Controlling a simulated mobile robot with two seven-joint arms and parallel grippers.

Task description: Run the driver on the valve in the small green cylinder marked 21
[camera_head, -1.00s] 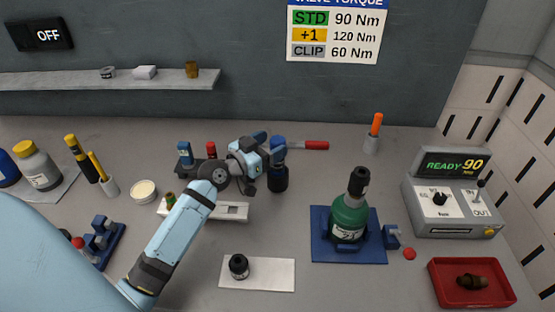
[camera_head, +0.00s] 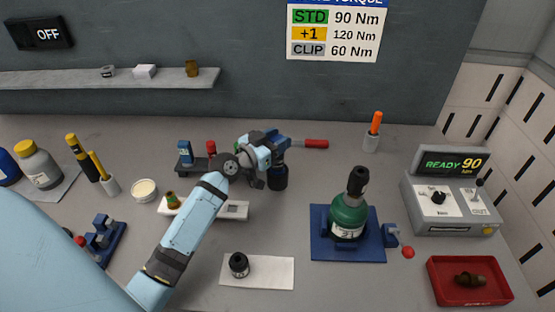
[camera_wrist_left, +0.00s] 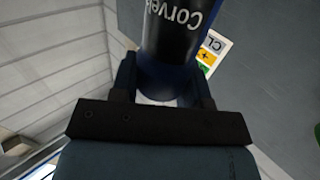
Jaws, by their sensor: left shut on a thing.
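The small green cylinder (camera_head: 350,216) marked 21 stands upright in a blue holder (camera_head: 319,249) with a red-knobbed clamp (camera_head: 392,236) at its right. A black fitting (camera_head: 358,181) sits on its top; the valve's details are too small to tell. The driver (camera_head: 279,177) has a blue upper part and a black lower end, and stands upright left of the cylinder. My left gripper (camera_head: 274,150) is shut on it. In the left wrist view the driver's dark body (camera_wrist_left: 178,45) with white lettering sits between the fingers. My right gripper is not in view.
A console (camera_head: 450,197) reading READY 90 stands at the right, behind a red tray (camera_head: 469,293) holding a brass part. A black socket (camera_head: 239,265) sits on a white mat. A red-handled tool (camera_head: 315,144) lies behind the driver. Bare table lies between driver and cylinder.

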